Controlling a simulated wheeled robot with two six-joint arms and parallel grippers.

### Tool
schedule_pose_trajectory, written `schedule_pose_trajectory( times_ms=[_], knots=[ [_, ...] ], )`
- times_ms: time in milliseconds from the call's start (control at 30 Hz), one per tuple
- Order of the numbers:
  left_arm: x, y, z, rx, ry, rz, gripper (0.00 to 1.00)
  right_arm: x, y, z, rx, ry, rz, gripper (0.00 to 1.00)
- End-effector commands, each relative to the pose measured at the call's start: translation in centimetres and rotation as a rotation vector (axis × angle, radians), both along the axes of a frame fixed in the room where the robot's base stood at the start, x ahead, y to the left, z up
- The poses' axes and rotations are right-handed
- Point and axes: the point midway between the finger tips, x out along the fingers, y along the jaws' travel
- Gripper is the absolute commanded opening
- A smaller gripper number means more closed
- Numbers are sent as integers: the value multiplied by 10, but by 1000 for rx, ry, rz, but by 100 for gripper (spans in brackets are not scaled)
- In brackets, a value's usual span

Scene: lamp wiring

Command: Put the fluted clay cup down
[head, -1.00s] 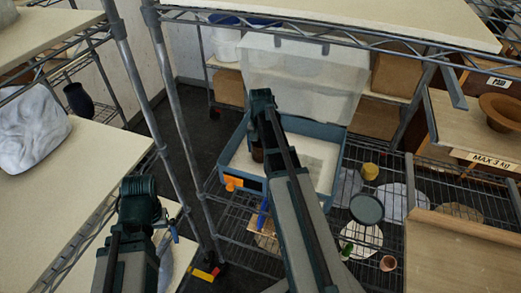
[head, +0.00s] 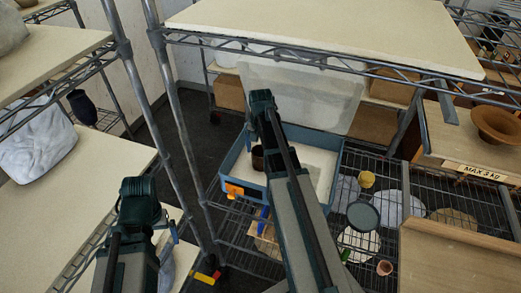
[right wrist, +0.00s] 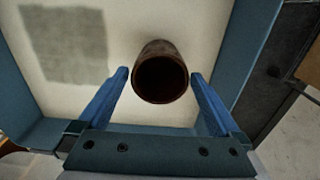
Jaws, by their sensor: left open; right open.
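A dark brown cup (head: 257,158), which seems to be the clay cup, is inside the blue-walled bin (head: 232,157) on its pale floor; fluting cannot be made out. In the right wrist view the cup (right wrist: 160,74) shows its dark round mouth, with its body reaching away from the camera. My right gripper (right wrist: 158,76) is open, one blue finger on each side of the cup, with gaps between fingers and wall. In the head view my right arm hides that gripper. My left gripper (head: 171,230) shows only partly beside my left arm, open and away from the bin.
A translucent lid (head: 305,95) stands raised behind the bin. An orange tag (head: 235,191) is on the bin's front wall. A yellow cup (head: 367,179), a grey-green dish (head: 363,215) and a small terracotta pot (head: 384,267) are on the wire shelf at right. Metal shelf posts stand left of the bin.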

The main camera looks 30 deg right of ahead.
Motion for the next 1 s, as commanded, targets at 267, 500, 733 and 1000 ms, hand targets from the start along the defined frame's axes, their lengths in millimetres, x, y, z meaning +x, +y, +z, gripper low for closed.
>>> schedule_pose_trajectory(
  times_ms=[267, 500, 733, 1000],
  knots=[
    [0, 0, 53, 0, 0, -2, 100, 0, 0, 53, 0, 0, 0, 100],
    [0, 0, 77, -1, 0, 2, 100, 0, 0, 77, 0, 0, 0, 100],
    [0, 0, 77, -1, 0, 3, 100, 0, 0, 77, 0, 0, 0, 100],
    [0, 0, 76, -1, 0, 3, 100, 0, 0, 76, 0, 0, 0, 100]
  ],
)
